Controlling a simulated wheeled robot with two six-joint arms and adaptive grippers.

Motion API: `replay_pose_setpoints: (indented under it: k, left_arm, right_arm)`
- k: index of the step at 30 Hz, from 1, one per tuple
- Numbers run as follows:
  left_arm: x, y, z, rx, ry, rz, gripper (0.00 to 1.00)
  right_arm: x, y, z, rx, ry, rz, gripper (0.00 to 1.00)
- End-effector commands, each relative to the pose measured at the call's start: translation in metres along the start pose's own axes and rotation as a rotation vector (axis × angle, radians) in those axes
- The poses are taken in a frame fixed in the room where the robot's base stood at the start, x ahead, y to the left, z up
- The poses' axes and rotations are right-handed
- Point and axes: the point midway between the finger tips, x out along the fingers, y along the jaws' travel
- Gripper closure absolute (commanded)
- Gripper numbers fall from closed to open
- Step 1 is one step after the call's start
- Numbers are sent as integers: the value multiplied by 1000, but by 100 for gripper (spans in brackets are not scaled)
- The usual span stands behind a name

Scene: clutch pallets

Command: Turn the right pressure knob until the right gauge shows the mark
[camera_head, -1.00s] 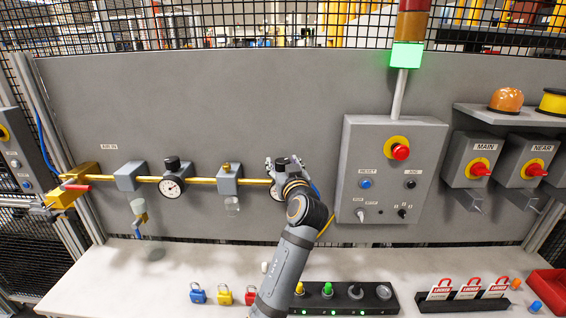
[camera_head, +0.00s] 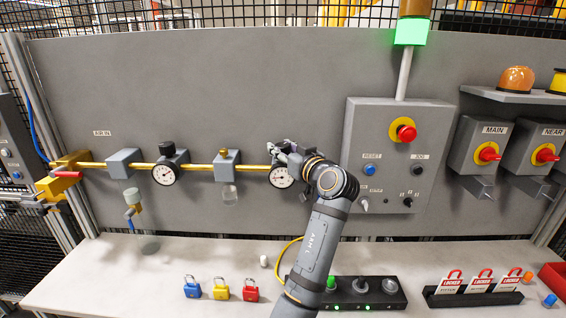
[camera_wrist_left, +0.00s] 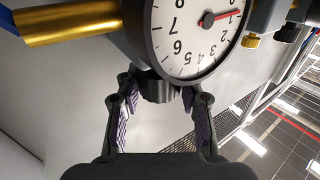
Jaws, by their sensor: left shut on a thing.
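The right gauge (camera_head: 281,177) has a white dial on the brass pipe. It shows close up, turned over, in the wrist view (camera_wrist_left: 190,42). Its red needle points near the low numerals; I cannot make out a mark. The right pressure knob (camera_wrist_left: 158,88) is a dark cylinder on the gauge's regulator; in the head view my gripper hides most of it. My left gripper (camera_head: 278,155) is shut on this knob, with one finger on each side in the wrist view (camera_wrist_left: 156,98). My right gripper is out of view.
The left gauge (camera_head: 164,175) with its black knob (camera_head: 167,148) sits farther left on the pipe. The control box (camera_head: 385,150) stands close right of my arm. Padlocks (camera_head: 221,288) and a black selector strip (camera_head: 365,295) lie on the bench (camera_head: 130,280).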

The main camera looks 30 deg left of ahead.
Motion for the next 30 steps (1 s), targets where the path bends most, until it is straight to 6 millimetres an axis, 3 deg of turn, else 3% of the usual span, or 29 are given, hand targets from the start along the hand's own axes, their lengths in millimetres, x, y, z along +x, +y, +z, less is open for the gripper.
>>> replay_pose_setpoints:
  k: [1, 9, 19, 30]
  left_arm:
    - [0, 2, 10, -1, -3, -38, 94]
    - [0, 1, 6, 3, -1, -265, 94]
    - [0, 0, 3, 4, -3, -455, 94]
    - [0, -1, 4, 4, -6, -525, 94]
  right_arm:
    - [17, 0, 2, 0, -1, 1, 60]
    - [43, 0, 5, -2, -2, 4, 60]
    - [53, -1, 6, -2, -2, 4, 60]
    - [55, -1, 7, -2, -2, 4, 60]
